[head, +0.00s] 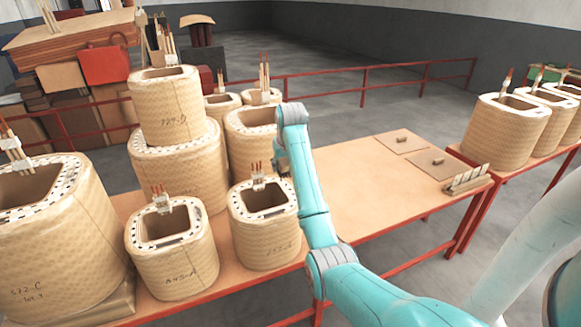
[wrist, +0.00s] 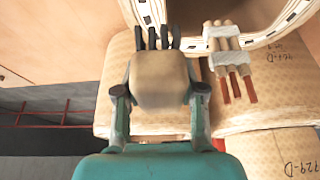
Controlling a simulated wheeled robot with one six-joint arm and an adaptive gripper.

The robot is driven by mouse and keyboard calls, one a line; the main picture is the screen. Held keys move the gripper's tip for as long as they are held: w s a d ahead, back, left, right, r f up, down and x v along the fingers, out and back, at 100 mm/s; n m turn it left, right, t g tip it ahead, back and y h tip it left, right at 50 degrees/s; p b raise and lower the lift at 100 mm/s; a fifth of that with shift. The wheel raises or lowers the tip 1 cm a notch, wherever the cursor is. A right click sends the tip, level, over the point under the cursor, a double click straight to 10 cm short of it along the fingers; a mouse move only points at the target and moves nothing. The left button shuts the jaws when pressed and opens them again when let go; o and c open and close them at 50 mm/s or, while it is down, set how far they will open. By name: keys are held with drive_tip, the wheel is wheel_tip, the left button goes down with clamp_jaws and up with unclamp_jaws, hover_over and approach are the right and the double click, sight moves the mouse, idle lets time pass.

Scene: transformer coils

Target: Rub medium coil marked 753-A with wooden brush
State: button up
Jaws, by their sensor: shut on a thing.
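The medium coil (head: 264,238) stands on the table in the head view, wrapped in tan paper. Its handwritten mark is small and looks like 753-A. My gripper (wrist: 160,92) is shut on a pale wooden block, which I take to be the wooden brush (wrist: 160,78); several dark prongs stick out at its far end. In the head view my gripper (head: 281,162) is just above and behind the coil's right rear rim, partly hidden by my arm. The brush is hard to make out there. I cannot tell whether the brush touches any coil.
A coil marked 845-A (head: 172,262) stands to the left, and a large coil (head: 62,245) at the far left. Stacked coils (head: 178,165) and another coil (head: 250,148) stand behind. The table's right part (head: 365,200) is mostly clear, with flat boards (head: 434,164) and a small rack (head: 467,180).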

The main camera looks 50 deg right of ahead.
drive_tip(key=shift+r, duration=1.1)
